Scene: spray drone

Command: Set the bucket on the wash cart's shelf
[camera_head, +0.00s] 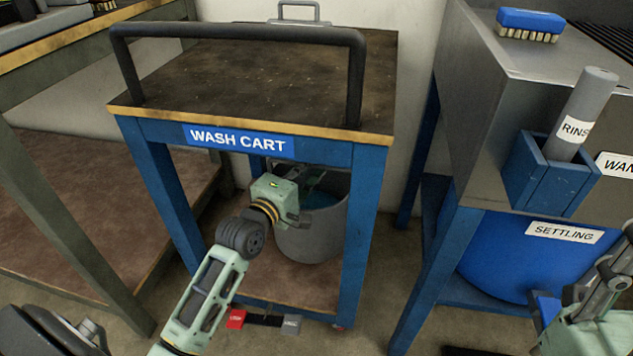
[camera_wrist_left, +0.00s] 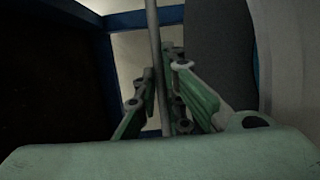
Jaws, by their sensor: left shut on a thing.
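The wash cart (camera_head: 368,200) has blue legs, a dark worn top and a low brown shelf (camera_head: 285,288). The grey bucket (camera_head: 320,243), with blue inside, is upright within the cart frame, over the right part of the shelf. I cannot tell whether its base touches the shelf. My left gripper (camera_head: 306,186) reaches in under the cart top and is shut on the bucket's thin handle; the handle runs between its fingers in the left wrist view (camera_wrist_left: 155,45). My right gripper (camera_head: 598,292) is at the lower right edge, partly cut off, apart from the bucket.
A black push bar (camera_head: 240,35) stands on the cart top. Red and grey pedals (camera_head: 237,319) sit at the cart's front foot. To the right is a metal stand with a blue settling tub (camera_head: 505,262), a rinse tube (camera_head: 580,110) and a blue brush (camera_head: 530,20). A workbench is left.

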